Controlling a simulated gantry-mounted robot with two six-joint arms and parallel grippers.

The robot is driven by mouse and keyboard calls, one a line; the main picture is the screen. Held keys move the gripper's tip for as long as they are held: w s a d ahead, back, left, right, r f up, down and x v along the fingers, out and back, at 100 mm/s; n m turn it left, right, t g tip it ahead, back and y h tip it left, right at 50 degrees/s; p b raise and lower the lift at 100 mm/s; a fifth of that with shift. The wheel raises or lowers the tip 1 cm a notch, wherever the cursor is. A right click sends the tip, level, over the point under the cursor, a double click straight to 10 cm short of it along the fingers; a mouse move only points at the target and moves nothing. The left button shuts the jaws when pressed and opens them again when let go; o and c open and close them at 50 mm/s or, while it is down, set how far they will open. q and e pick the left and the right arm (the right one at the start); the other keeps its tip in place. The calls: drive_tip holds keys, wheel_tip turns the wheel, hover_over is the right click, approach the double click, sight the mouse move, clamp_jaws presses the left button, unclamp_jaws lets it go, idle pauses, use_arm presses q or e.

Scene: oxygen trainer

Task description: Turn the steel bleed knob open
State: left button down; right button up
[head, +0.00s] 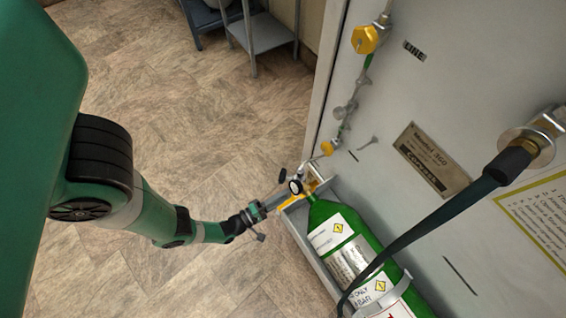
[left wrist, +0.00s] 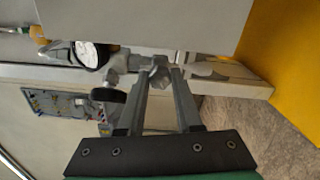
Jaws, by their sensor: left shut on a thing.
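The steel bleed knob (left wrist: 158,74) is a small grey lobed knob on the metal fitting, seen between my fingertips in the left wrist view. My left gripper (left wrist: 160,80) is shut on it, with one finger on each side. In the head view my left gripper (head: 290,199) reaches the regulator at the top of the green oxygen cylinder (head: 372,236). There the knob is too small and covered to make out. A white-faced gauge (left wrist: 88,53) sits left of the knob, and it also shows in the head view (head: 296,187). My right gripper is not in view.
The grey wall panel (head: 430,85) stands right of the cylinder, with a yellow fitting (head: 366,39) and valves above. A thick dark hose (head: 430,225) crosses in front of the cylinder. A metal bracket (head: 302,232) edges its left side. Floor at left is clear.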

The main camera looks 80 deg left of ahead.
use_arm(q)
drive_tip(key=n, duration=1.2)
drive_tip(key=shift+n, duration=0.3)
idle(0.4)
drive_tip(key=c, duration=0.6)
unclamp_jaws()
